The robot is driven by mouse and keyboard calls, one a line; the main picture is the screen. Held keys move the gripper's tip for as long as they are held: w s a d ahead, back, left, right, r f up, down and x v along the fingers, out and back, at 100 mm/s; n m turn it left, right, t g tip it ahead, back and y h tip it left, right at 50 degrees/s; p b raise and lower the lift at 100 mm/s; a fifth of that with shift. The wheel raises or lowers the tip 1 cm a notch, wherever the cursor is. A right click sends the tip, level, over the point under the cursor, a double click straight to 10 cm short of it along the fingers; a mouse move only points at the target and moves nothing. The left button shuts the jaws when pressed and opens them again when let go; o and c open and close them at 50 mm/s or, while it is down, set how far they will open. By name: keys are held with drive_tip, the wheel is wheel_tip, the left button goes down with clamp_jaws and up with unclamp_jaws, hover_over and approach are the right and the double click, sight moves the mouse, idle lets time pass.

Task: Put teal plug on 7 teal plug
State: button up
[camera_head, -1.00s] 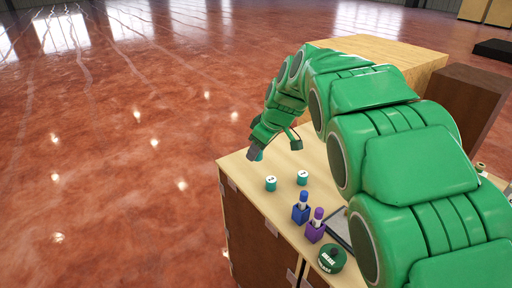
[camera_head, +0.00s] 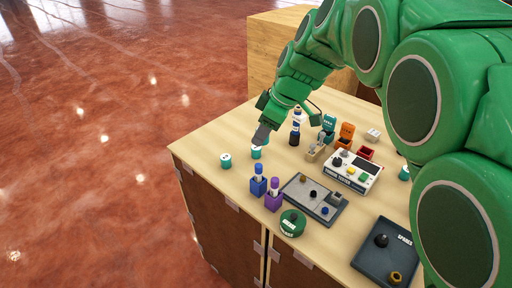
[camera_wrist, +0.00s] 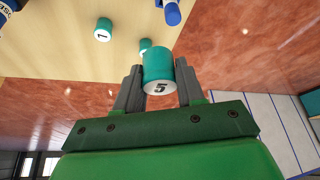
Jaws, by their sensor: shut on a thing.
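My gripper (camera_head: 262,137) is shut on a teal plug marked 5 (camera_wrist: 158,72), which sits between the fingers in the wrist view. In the wrist view a teal plug marked 1 (camera_wrist: 102,30) stands on the table, and another teal plug (camera_wrist: 145,46) is partly hidden behind the held one. No 7 is legible.
Blue (camera_head: 258,186) and purple (camera_head: 273,200) holders, a green round piece (camera_head: 293,223) and a grey panel (camera_head: 326,209) stand in front on the table (camera_head: 212,190). A white control box (camera_head: 352,173) and orange holder (camera_head: 345,134) are right. The table's left edge is near the plugs.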

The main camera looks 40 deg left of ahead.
drive_tip(key=shift+w+d+r, duration=0.1)
drive_tip(key=shift+w+d, duration=0.05)
drive_tip(key=shift+d, duration=0.3)
drive_tip(key=w+a+f, duration=0.4)
drive_tip(key=w+a, duration=0.1)
drive_tip(key=a, duration=0.2)
hover_over(255, 151)
drive_tip(key=w, duration=0.1)
drive_tip(key=shift+w+a+f, duration=0.1)
drive_tip(key=shift+a+f, duration=0.1)
drive_tip(key=shift+f, duration=1.25)
drive_tip(key=shift+w+a+f, duration=0.1)
drive_tip(key=shift+a+f, duration=0.05)
drive_tip(key=shift+f, duration=2.85)
drive_tip(key=shift+f, duration=0.1)
drive_tip(key=o, duration=1.1)
